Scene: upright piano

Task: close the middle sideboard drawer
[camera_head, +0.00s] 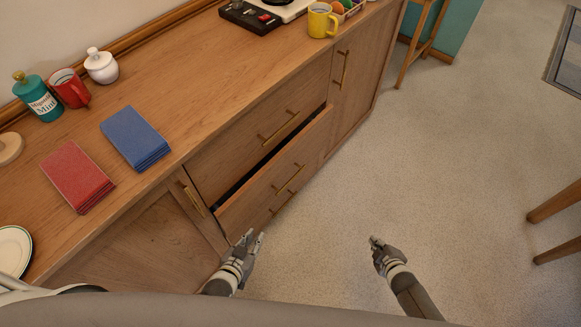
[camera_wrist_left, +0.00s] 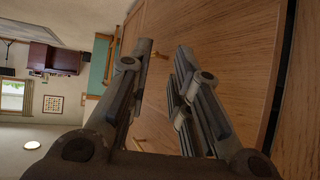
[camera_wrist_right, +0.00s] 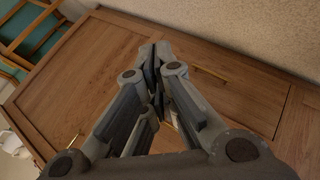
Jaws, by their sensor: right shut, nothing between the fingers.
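The wooden sideboard's middle drawer (camera_head: 262,187) stands slightly open in the head view, with a dark gap along its top edge. Its brass bar handle (camera_head: 290,179) is on the front. The top drawer (camera_head: 250,135) above it looks closed. My left gripper (camera_head: 252,237) is open and empty, close to the near left end of the drawer front; contact cannot be told. In the left wrist view, its spread fingers (camera_wrist_left: 165,50) are in front of wood panels. My right gripper (camera_head: 375,240) is shut and empty over the floor, apart from the sideboard; its fingertips (camera_wrist_right: 155,52) meet in the right wrist view.
The sideboard top holds a red book stack (camera_head: 76,176), a blue stack (camera_head: 135,137), a red mug (camera_head: 69,88), jars and a yellow mug (camera_head: 321,20). A wooden stool (camera_head: 424,40) stands beyond. Wooden legs (camera_head: 555,205) are at right. The carpet (camera_head: 440,150) between is clear.

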